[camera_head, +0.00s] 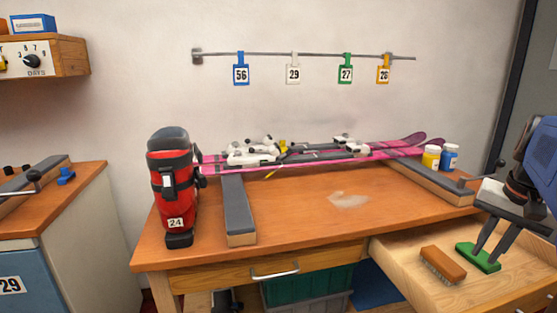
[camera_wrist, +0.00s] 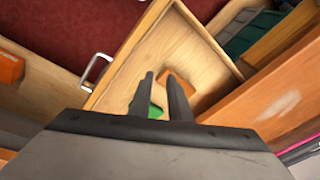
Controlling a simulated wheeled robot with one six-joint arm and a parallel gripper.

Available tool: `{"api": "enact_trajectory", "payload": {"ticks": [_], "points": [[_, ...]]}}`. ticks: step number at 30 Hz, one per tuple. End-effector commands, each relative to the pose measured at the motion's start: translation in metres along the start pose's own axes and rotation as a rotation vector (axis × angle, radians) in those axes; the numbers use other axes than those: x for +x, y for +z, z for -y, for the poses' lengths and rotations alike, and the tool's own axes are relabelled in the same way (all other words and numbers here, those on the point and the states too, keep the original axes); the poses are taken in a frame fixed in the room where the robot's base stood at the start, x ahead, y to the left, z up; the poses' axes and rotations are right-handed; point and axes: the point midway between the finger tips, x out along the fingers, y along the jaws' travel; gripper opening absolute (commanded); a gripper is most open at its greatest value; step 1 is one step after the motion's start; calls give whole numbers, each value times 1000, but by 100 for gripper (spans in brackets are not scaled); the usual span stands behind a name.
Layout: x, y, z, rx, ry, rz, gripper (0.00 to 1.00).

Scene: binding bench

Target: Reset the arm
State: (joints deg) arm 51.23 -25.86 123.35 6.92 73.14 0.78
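My gripper (camera_head: 486,254) hangs over the pulled-out drawer at the right of the bench, fingers pointing down. I cannot tell how high the tips are above the green item.
The bench (camera_head: 300,215) holds pink skis (camera_head: 405,146) with bindings, a red boot (camera_head: 172,183) and grey-topped supports (camera_head: 238,208). Yellow (camera_head: 431,157) and blue (camera_head: 449,158) jars stand near my arm. The open drawer (camera_head: 400,250) juts out front right. Numbered tags hang on the wall rail (camera_head: 300,54).

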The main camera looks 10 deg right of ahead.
Motion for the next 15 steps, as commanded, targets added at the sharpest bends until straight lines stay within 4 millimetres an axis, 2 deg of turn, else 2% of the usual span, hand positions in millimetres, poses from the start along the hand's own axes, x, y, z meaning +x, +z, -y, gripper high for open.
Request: {"api": "enact_trajectory", "payload": {"ticks": [1, 6, 15], "points": [[4, 8, 11, -40, -3, -4, 17], [16, 31, 38, -160, -9, -24, 17], [37, 77, 78, -372, -32, -64, 17]]}}
